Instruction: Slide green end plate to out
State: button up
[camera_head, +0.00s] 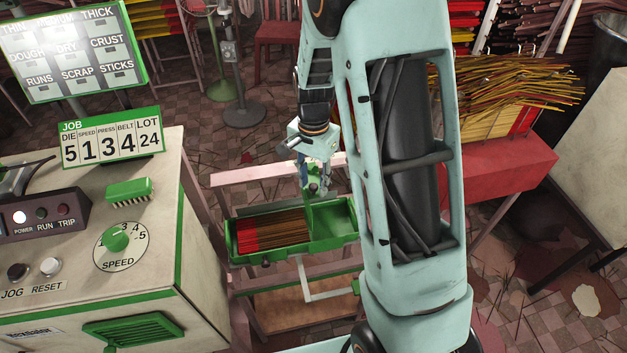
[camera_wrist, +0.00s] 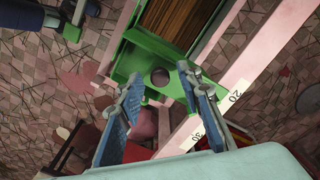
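The green end plate (camera_head: 323,215) stands upright across the green tray (camera_head: 270,258), to the right of the brown and red incense sticks (camera_head: 272,229) in the head view. In the wrist view, a green part (camera_wrist: 146,62) with a dark round spot, apparently the end plate's top, lies just beyond my fingertips. My gripper (camera_head: 314,186) is above the plate, pointing down. In the wrist view my gripper (camera_wrist: 160,80) is open, its two blue fingers wide apart on either side of the round spot. I cannot tell whether a fingertip touches the green part.
A pink rail (camera_wrist: 222,100) with number marks runs beside the tray. A control cabinet (camera_head: 130,250) stands at the left. A red table (camera_head: 500,175) with bundled sticks (camera_head: 500,95) is at the right. The tiled floor holds scattered sticks.

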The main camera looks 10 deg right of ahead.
grip_shut()
jog(key=d+b, duration=0.2)
jog(key=d, duration=1.3)
jog(key=shift+d, duration=0.4)
jog(key=shift+r, duration=0.1)
jog(key=shift+o, duration=0.7)
grip_release()
jog(key=shift+a, duration=0.1)
notch_tip(320, 180, up, 12)
